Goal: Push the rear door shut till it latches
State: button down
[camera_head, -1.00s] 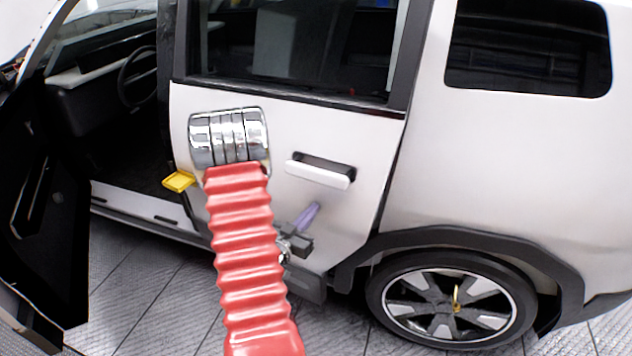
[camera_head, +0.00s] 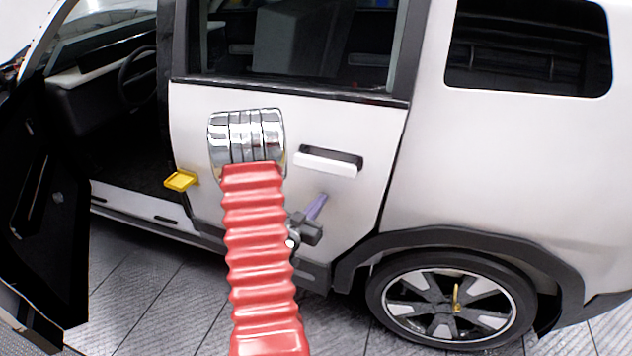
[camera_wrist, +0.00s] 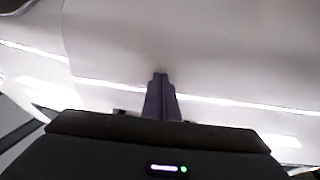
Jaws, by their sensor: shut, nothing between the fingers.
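The white rear door (camera_head: 350,205) stands nearly flush with the car's side, with a thin dark seam along its back edge. I cannot tell whether it is latched. Its handle (camera_head: 328,162) is on the upper back part of the panel. My gripper (camera_head: 322,199) is shut and empty, its purple fingers pointing at the panel below the handle. In the wrist view, my shut fingertips (camera_wrist: 160,76) are at the white panel (camera_wrist: 215,45); contact cannot be told for sure. My arm hides part of the door's lower front.
The front door (camera_head: 50,230) hangs wide open at left, with the cabin exposed. A yellow piece (camera_head: 181,180) sits at the front lower edge of the rear door. The rear wheel (camera_head: 450,305) is at right. Grey tiled floor (camera_head: 150,300) lies in front.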

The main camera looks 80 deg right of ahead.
aim_at(328, 190)
jog(key=shift+s+d+n+t, duration=0.15)
jog(key=shift+s+d+t, duration=0.1)
jog(key=shift+d, duration=0.5)
jog(key=shift+s+d+n+t, duration=0.15)
jog(key=shift+d+t, duration=0.1)
jog(key=shift+d, duration=0.7)
jog(key=shift+s+d+n+t, duration=0.15)
jog(key=shift+s+d+t, duration=0.05)
jog(key=shift+d, duration=0.5)
jog(key=shift+s+d+n+t, duration=0.15)
jog(key=shift+d+t, duration=0.05)
jog(key=shift+d, duration=0.5)
jog(key=shift+d, duration=0.1)
jog(key=w+a, duration=0.1)
jog(key=a, duration=0.9)
jog(key=shift+w, duration=0.4)
jog(key=shift+d, duration=0.1)
dwell(0.4)
